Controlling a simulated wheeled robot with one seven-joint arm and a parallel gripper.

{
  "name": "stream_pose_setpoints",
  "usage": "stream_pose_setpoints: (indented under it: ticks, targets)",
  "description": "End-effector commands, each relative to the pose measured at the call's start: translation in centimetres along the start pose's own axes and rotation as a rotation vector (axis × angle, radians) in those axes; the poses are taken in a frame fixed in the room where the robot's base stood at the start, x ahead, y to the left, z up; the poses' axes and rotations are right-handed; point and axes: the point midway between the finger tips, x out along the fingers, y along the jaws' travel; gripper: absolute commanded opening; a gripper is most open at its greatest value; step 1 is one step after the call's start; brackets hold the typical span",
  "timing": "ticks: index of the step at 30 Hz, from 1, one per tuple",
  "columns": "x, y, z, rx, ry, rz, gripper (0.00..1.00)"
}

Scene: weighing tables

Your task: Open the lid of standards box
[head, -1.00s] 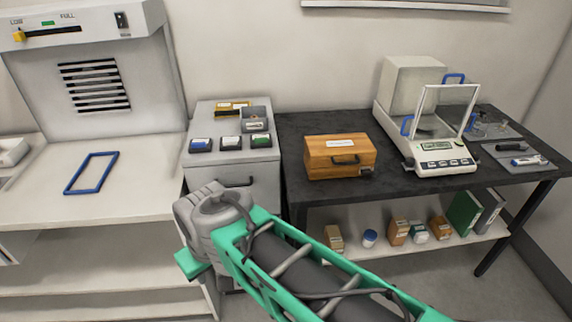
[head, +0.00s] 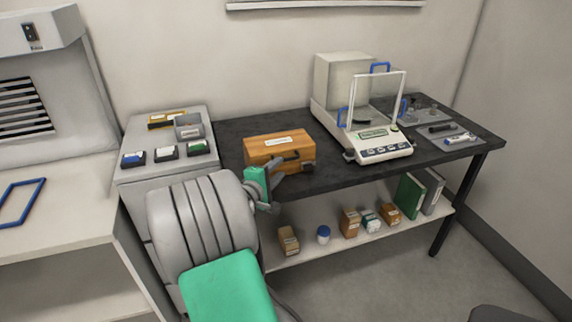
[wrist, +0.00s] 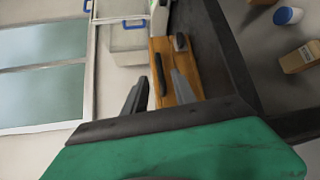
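The standards box is a wooden case (head: 265,146) with a white label on top, near the left end of the dark table; its lid is down. In the wrist view the box (wrist: 163,48) lies ahead of my gripper, with its dark handle (wrist: 159,74) showing between the fingers. My gripper (wrist: 160,76) is open, its two grey fingers apart. In the head view my gripper (head: 279,177) is at the front of the box and covers part of that face. I cannot tell whether the fingers touch the handle.
A balance (head: 379,146) with blue-handled doors stands right of the box on the dark table (head: 330,178). A grey cabinet (head: 165,173) with small boxes on top is at the left. Bottles, cartons and binders stand on the lower shelf (head: 345,246).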

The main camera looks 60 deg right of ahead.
Motion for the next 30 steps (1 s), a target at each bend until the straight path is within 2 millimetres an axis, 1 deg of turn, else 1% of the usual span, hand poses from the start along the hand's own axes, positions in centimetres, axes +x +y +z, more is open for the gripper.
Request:
stream_pose_setpoints:
  ticks: [6,9,11,14,19,20,30]
  targets:
    - [4.2,0.0,0.2,0.005,-0.003,-0.004,0.33]
    - [5.7,0.0,0.0,0.005,0.0,-0.004,0.33]
    - [6.2,0.0,-0.1,0.006,0.002,-0.004,0.33]
    - [6.5,0.0,-0.1,0.006,0.003,-0.003,0.33]
    - [6.5,0.0,-0.1,0.006,0.004,-0.003,0.33]
    - [6.5,0.0,-0.1,0.006,0.004,-0.003,0.31]
    - [6.4,0.0,-0.1,0.007,0.004,-0.004,0.03]
